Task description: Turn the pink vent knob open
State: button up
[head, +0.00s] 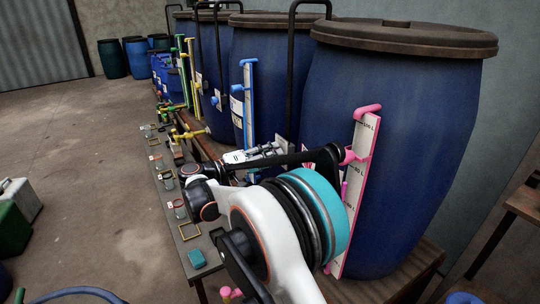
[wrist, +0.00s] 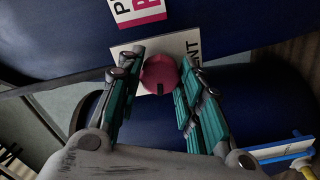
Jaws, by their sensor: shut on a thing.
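The pink vent knob (wrist: 159,72) is in the middle of the wrist view, on a white plate (wrist: 124,55) with the letters "ENT" showing. A dark mark on the knob's face points toward the bottom of the picture. My gripper (wrist: 160,78) has its teal-padded fingers on either side of the knob and is shut on it. In the head view my gripper (head: 262,152) reaches in low between the big blue vats, beside a white plate (head: 236,157). The knob itself is hidden there.
The near blue vat (head: 410,130) with a pink level gauge (head: 358,185) stands close to my arm. A blue gauge (head: 249,105) is on the vat behind. A low bench (head: 192,228) with small jars and a teal block (head: 197,258) runs on the left. Open floor lies further left.

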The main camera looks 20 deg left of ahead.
jog(key=shift+n, duration=1.1)
jog(key=o, duration=1.1)
jog(key=shift+a, duration=0.1)
jog(key=shift+c, duration=0.2)
jog(key=v, duration=1.2)
jog(key=shift+w, duration=0.1)
